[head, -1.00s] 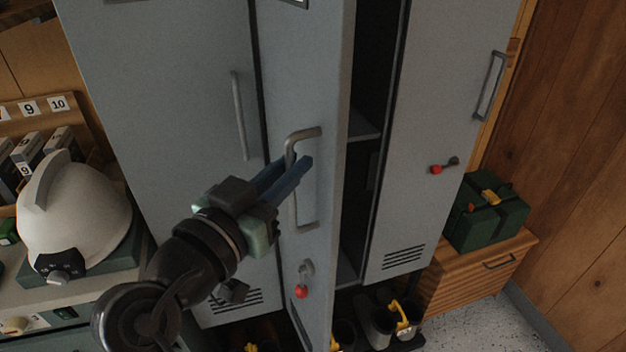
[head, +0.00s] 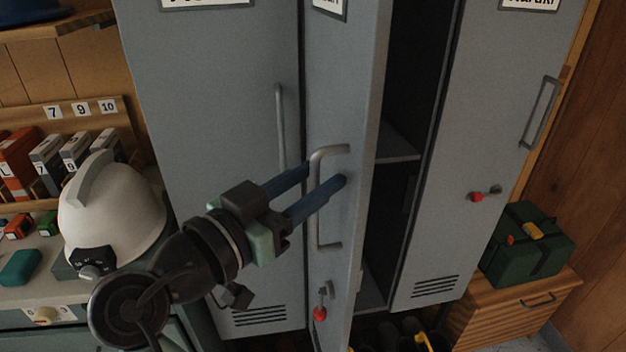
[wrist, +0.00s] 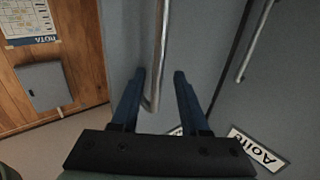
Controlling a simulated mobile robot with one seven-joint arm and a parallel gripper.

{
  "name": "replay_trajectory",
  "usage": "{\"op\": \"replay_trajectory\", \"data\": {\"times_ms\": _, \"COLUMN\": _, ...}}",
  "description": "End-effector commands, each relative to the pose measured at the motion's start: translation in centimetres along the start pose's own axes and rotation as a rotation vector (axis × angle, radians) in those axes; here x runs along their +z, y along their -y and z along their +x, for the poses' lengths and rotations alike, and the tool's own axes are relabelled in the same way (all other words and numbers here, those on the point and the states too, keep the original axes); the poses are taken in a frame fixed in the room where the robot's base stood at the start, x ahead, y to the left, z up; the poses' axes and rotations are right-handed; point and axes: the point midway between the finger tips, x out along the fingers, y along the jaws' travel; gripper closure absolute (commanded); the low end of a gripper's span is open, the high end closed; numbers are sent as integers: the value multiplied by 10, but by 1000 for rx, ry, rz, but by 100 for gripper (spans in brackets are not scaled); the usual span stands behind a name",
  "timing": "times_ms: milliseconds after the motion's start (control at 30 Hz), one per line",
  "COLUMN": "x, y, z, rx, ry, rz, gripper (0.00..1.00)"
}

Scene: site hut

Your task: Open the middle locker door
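The middle locker door (head: 345,100) is grey and stands partly open, with the dark locker interior (head: 418,90) and a shelf showing at its right. Its metal bar handle (head: 316,215) is on the door's outer face. My gripper (head: 326,174) is at this handle with its two blue fingers spread apart. In the wrist view the handle (wrist: 158,50) passes between the open fingers (wrist: 158,73), and neither finger visibly squeezes it. A red-tipped latch (head: 320,312) sits below the handle.
The left locker door (head: 220,120) and right locker door (head: 500,90) are shut. A white helmet (head: 115,215) stands on the counter at the left, below numbered binders (head: 60,155). A green box (head: 530,245) sits on a wooden cabinet (head: 510,305) at the right.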

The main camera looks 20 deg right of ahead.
Motion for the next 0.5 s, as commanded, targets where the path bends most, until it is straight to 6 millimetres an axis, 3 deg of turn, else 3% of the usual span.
{"op": "replay_trajectory", "data": {"times_ms": 267, "x": 1, "y": -1, "z": -3, "rx": 2, "ry": 1, "rz": 0, "gripper": 55}}
{"op": "replay_trajectory", "data": {"times_ms": 500, "x": 3, "y": 1, "z": -40, "rx": -3, "ry": 0, "rz": 0, "gripper": 55}}
